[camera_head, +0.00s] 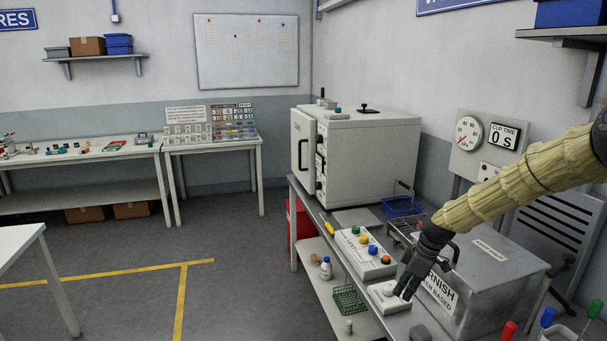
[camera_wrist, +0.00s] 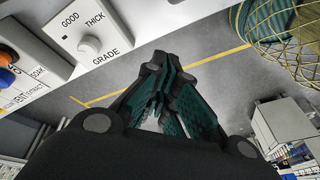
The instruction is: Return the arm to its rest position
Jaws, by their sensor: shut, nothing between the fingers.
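My gripper (camera_head: 408,287) is at the lower right in the head view, at the end of my arm in its tan sleeve. Its dark fingers point down beside a white box with a round knob (camera_head: 389,291), close to its right side. In the wrist view the fingers (camera_wrist: 165,75) are together with nothing between them. The knob box (camera_wrist: 92,47) shows there at upper left, marked GOOD, THICK and GRADE. I cannot tell whether the fingertips touch the box.
A white box with coloured buttons (camera_head: 364,253) stands behind the knob box on the bench. A grey varnish tank (camera_head: 487,275) is close to the right, under my arm. A white cabinet oven (camera_head: 366,160) stands further back. Open floor (camera_head: 235,270) lies to the left.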

